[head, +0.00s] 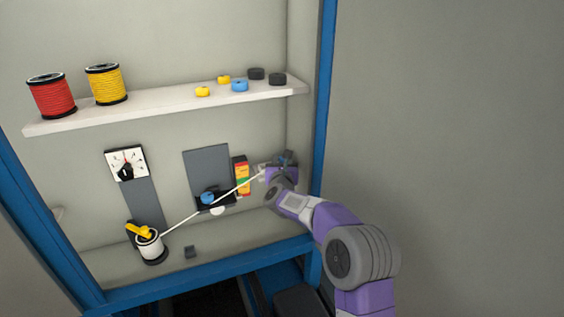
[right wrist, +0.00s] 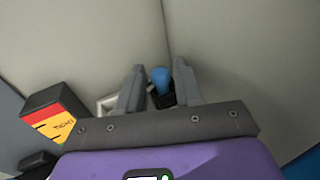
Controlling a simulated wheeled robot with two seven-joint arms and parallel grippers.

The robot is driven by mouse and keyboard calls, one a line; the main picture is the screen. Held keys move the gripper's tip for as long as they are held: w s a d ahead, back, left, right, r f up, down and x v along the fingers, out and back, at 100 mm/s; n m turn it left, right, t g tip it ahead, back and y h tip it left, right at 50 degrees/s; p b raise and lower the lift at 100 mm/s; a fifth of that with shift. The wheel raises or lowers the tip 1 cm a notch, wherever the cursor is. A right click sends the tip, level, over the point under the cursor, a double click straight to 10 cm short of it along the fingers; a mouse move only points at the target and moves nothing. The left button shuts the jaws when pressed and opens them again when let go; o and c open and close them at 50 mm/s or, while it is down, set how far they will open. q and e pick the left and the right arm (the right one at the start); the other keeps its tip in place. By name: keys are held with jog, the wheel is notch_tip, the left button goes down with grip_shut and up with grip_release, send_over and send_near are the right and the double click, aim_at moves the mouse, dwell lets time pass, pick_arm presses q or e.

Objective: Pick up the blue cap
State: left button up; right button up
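A blue cap (head: 239,85) lies on the white shelf among yellow and black caps. A second blue piece (head: 208,197) sits on the dark device below. My right gripper (head: 280,160) is at the right end of the lower bay, close to the corner, well below the shelf. In the right wrist view its two fingers (right wrist: 159,82) stand apart, with a blue rounded piece (right wrist: 160,76) on a black part between them. Gaps show beside the piece near the fingertips; whether the fingers touch it lower down is hidden. My left gripper is not in view.
The shelf (head: 160,108) carries red (head: 52,95) and yellow (head: 106,84) spools. A white cable runs from the white spool (head: 150,246) towards my right gripper. A red-yellow box (head: 242,176) stands just left of it. A blue frame post (head: 325,100) is at right.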

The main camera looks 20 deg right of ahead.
grip_shut()
jog(key=shift+r, duration=0.15)
jog(key=shift+s+a+r, duration=0.1)
jog(key=shift+r, duration=0.15)
notch_tip(320, 180, up, 7)
jog(key=p, duration=0.3)
jog(key=s+a, duration=1.1)
jog(key=a, duration=0.5)
jog(key=shift+s+f+b, duration=0.3)
jog(key=shift+s+f, duration=0.05)
